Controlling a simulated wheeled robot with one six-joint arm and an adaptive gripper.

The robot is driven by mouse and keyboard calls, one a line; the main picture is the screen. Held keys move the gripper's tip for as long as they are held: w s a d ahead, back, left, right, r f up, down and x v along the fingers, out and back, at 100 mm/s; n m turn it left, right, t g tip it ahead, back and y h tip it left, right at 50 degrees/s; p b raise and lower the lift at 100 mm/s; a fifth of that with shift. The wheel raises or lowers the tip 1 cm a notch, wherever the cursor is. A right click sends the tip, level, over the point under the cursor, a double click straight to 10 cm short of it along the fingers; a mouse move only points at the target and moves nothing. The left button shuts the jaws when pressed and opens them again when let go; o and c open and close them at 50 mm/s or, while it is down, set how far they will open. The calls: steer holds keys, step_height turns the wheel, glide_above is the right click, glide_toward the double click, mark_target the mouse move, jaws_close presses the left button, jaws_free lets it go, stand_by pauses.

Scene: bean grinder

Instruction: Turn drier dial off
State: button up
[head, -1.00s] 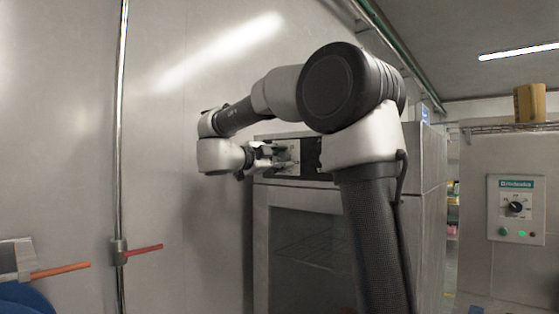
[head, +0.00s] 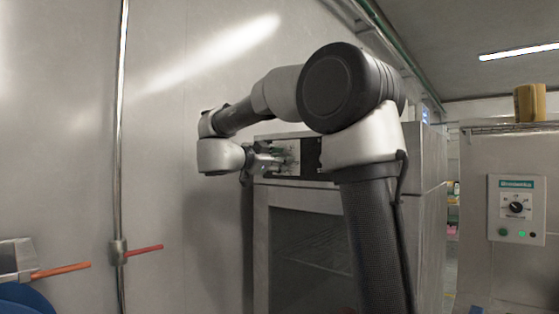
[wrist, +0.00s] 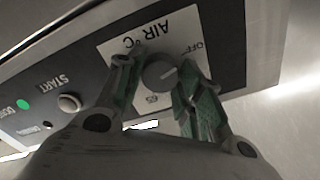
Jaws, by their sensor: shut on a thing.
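The grey round dial (wrist: 158,75) sits on a white label of the black control panel, marked "AIR °C" and "OFF" in the wrist view. A light pointer line on it seems to lean towards the "OFF" mark. My gripper (wrist: 156,72) has one finger on each side of the dial and is shut on it. In the head view my gripper (head: 272,160) is against the panel (head: 312,156) at the top of the drier cabinet (head: 262,235). The dial is hidden there by the fingers.
A START button (wrist: 70,102) and a green light (wrist: 23,105) are left of the dial in the wrist view. A metal wall (head: 190,220) with a vertical pipe (head: 118,180) is on the left. Another control box (head: 516,209) is on the right.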

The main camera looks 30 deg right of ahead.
steer(key=shift+f, duration=0.1)
steer(key=shift+c, duration=0.2)
steer(key=o, duration=1)
steer(key=shift+o, duration=0.2)
steer(key=v, duration=1.2)
